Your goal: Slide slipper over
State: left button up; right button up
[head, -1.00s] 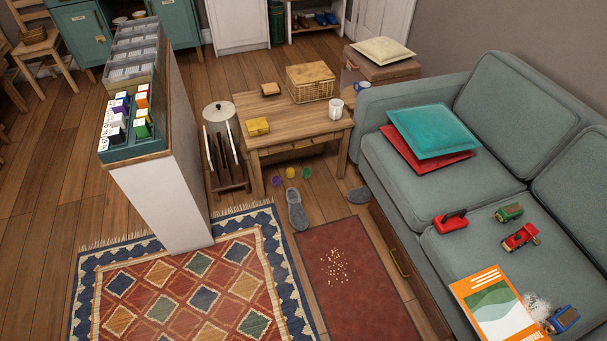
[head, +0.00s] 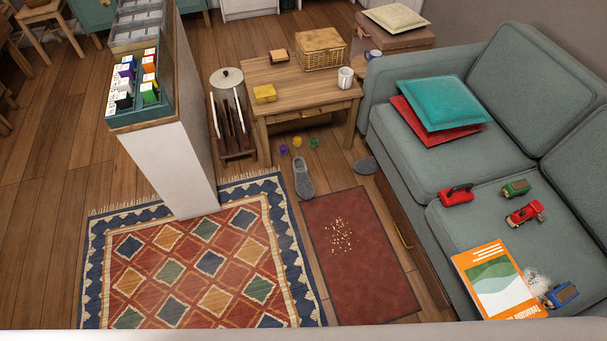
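A grey slipper (head: 304,178) lies on the wood floor between the patterned rug and the coffee table, just above the top left corner of the red mat. A second grey slipper (head: 365,167) lies by the sofa's front, partly hidden at the sofa's edge. The two slippers are apart. Neither of my grippers is in the head view.
A red mat (head: 378,275) with scattered crumbs (head: 341,236) lies before the sofa (head: 408,150). A patterned rug (head: 190,265) is left of it. Small coloured balls (head: 298,142) lie under the coffee table (head: 262,76). A tall divider (head: 172,165) stands at left.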

aim_at(305, 190)
jog(key=i+l+u, duration=0.2)
jog(key=i, duration=0.25)
jog(key=i+l+u, duration=0.2)
jog(key=i, duration=0.3)
jog(key=i+l+u, duration=0.25)
jog(key=i, duration=0.2)
jog(key=j, duration=0.1)
